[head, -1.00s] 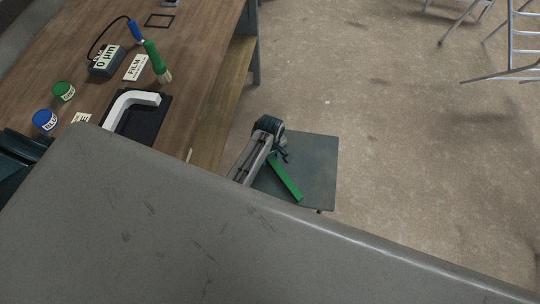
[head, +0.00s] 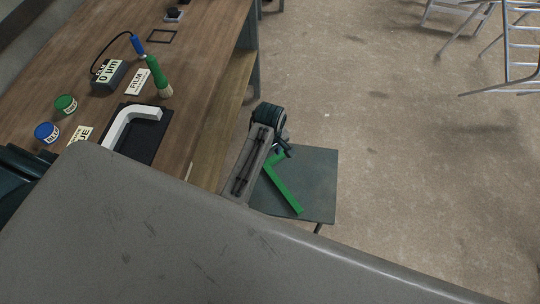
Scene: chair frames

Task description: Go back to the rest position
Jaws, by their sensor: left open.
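My left gripper (head: 283,152) is small in view, at the end of my grey arm link with a dark joint. It is open, beside the upper end of a green angled bar (head: 284,190). The bar lies on a dark grey-green square stool top (head: 318,175); part of it is hidden behind the gripper and arm. I cannot tell whether the gripper touches the bar. My right gripper is not in view.
A wooden workbench (head: 205,35) at upper left holds a white angled bar (head: 128,124) on a dark tray, a green-handled brush (head: 157,76), a gauge box (head: 109,75), and green and blue pots (head: 46,132). Metal chair frames (head: 508,45) stand at upper right. The floor between is clear.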

